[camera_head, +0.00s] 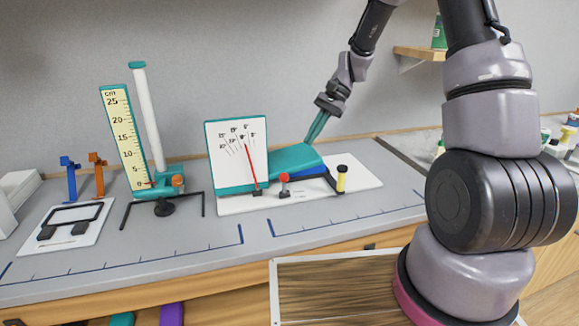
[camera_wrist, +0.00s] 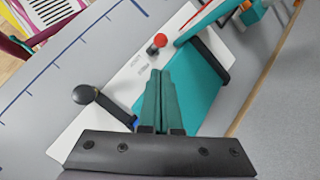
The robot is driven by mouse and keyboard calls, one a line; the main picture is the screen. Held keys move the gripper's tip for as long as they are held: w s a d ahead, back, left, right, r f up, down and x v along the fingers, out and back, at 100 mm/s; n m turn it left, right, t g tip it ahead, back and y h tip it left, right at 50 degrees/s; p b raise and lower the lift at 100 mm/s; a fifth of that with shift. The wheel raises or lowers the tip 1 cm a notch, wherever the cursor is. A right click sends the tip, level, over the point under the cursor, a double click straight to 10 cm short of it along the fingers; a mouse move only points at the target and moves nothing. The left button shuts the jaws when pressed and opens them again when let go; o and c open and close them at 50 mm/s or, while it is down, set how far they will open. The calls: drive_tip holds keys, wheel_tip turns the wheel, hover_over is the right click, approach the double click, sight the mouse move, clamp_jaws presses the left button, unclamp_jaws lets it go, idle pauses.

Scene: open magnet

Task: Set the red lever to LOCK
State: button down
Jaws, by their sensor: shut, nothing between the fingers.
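The red lever (camera_head: 284,184) has a red ball on a dark post. It stands on the white base plate in front of the teal block, right of the dial board. In the wrist view its red knob (camera_wrist: 160,40) lies just beyond my fingertips, with small dark lettering on the plate near it, too small to read. My gripper (camera_head: 312,138) is shut and empty, its teal fingers pointing down over the back of the teal block (camera_head: 293,160). In the wrist view the gripper (camera_wrist: 162,72) is apart from the red knob. I cannot tell which setting the lever is at.
A tall cm scale (camera_head: 122,130) and a small frame stand further left. The bench front is clear.

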approach(284, 183)
drive_tip(key=f, duration=0.1)
drive_tip(key=a+f, duration=0.2)
drive_tip(key=f, duration=0.1)
drive_tip(key=shift+w+a, duration=0.1)
drive_tip(key=shift+w, duration=0.2)
idle(0.6)
